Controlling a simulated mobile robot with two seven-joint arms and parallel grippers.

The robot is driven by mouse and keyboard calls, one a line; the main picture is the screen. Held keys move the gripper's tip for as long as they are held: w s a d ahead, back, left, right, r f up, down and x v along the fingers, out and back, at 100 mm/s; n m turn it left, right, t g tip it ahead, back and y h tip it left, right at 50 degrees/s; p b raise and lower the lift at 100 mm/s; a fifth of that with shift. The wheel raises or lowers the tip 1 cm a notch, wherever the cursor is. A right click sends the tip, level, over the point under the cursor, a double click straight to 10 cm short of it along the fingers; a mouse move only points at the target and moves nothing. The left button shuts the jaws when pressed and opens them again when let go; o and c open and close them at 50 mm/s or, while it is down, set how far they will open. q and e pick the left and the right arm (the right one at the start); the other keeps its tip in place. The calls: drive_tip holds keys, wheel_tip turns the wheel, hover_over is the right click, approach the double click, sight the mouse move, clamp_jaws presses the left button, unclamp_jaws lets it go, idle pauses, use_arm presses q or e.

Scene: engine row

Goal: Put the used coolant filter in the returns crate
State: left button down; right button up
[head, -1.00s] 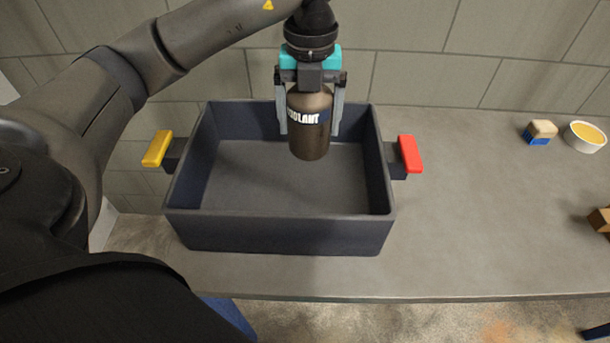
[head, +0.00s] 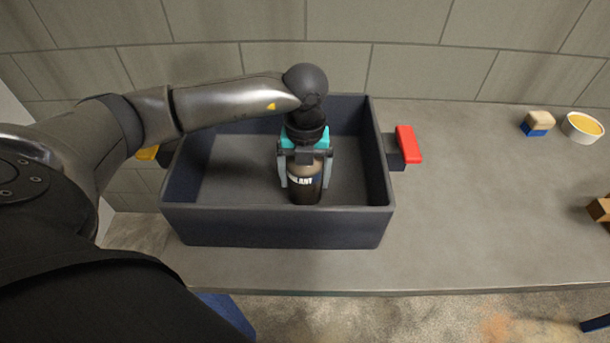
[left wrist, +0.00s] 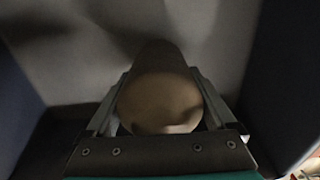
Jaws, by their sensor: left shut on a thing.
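The used coolant filter (head: 305,191) is a dark brown cylinder with a white-lettered label, upright inside the dark blue-grey returns crate (head: 275,227). My left gripper (head: 304,182) is shut on it from above, one finger on each side. In the left wrist view the filter's rounded brown top (left wrist: 160,103) sits between the fingers, with the crate's grey floor (left wrist: 215,35) beyond. I cannot tell whether the filter's base touches the crate floor. My right gripper is not in view.
A blue-and-tan block (head: 537,123), a white bowl with yellow contents (head: 582,127) and a brown box (head: 599,209) lie at right.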

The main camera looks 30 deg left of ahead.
use_arm(q)
drive_tip(key=shift+f, duration=0.15)
unclamp_jaws()
wheel_tip(320, 180, up, 12)
drive_tip(key=shift+r+p, duration=0.2)
drive_tip(key=shift+p, duration=0.15)
idle(0.4)
